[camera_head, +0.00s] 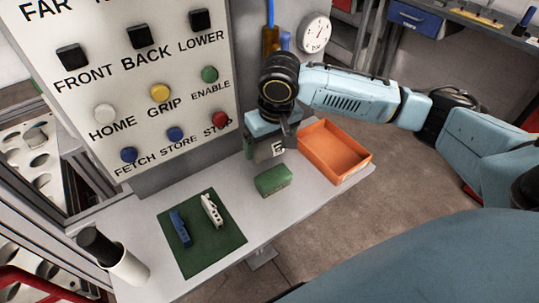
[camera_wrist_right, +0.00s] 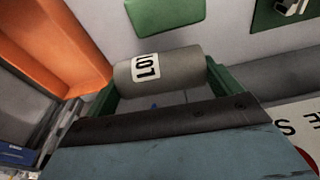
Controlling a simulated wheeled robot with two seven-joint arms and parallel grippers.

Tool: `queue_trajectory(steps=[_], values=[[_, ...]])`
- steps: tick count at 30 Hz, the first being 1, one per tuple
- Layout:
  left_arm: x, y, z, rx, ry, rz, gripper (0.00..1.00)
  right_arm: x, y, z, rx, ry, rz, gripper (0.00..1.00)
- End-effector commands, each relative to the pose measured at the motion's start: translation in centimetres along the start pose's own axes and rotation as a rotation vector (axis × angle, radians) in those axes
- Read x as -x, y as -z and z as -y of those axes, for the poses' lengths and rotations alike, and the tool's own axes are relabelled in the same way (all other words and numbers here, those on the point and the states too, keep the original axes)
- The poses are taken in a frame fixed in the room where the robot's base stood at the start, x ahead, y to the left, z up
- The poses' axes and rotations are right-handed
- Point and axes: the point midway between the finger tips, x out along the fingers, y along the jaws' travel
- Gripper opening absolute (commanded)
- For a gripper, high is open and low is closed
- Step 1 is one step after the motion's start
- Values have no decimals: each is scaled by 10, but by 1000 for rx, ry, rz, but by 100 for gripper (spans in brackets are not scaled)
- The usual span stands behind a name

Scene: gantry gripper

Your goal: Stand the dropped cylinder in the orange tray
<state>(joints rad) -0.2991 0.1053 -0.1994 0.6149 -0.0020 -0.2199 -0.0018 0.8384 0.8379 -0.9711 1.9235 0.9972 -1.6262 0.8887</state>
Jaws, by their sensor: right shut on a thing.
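The grey cylinder (camera_wrist_right: 190,66) with a white lettered label is held between the green finger pads of my right gripper (camera_wrist_right: 165,92), lying across the wrist picture. In the head view, my right gripper (camera_head: 272,145) holds it above the table, just left of the orange tray (camera_head: 352,172). The gripper and arm partly cover the cylinder there. The tray looks empty in its visible part, and its orange wall also shows at the left of the wrist view (camera_wrist_right: 55,48). My left gripper is out of view.
A green block (camera_head: 273,180) lies on the table below my right gripper. A green mat (camera_head: 205,255) holds a blue and a white piece. A white cup with a dark rod (camera_head: 125,265) stands at front left. A button panel (camera_head: 130,90) rises behind the table.

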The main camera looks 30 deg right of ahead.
Motion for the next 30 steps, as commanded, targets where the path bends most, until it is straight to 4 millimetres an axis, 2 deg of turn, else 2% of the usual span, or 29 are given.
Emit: queue_trajectory(steps=[10,21,22,24,30], values=[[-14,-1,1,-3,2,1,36,-46,-6,0,0,-1,-1,48],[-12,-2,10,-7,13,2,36,-49,-5,0,0,0,-1,48],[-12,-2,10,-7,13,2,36,-50,-6,0,1,-1,0,93],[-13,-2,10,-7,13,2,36,-50,-6,0,1,-1,0,100],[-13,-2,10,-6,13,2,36,-50,-6,0,1,-1,0,100]])
